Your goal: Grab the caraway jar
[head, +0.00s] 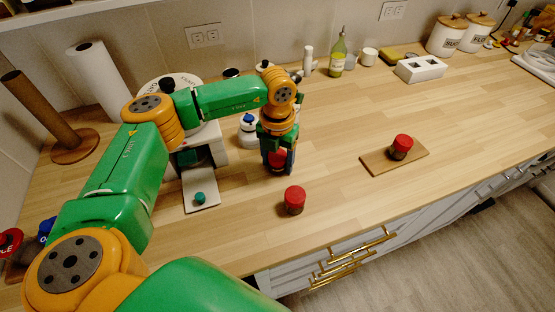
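Three jars with red lids show in the head view. One jar (294,201) stands on the counter just in front of my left gripper. Another jar (401,147) stands on a small wooden board (379,163) to the right. A third red-topped jar (277,158) is partly hidden between the fingers of my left gripper (278,164). The labels are too small to read, so I cannot tell which is caraway. My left gripper points down with a finger on each side of the third jar; whether they press on it is unclear. My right gripper is out of view.
A white appliance with a pale plate (201,190) holding a small green item (200,198) stands left of the gripper. A paper towel roll (99,80), an oil bottle (338,57) and a white holder (420,69) stand behind. The counter between gripper and board is clear.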

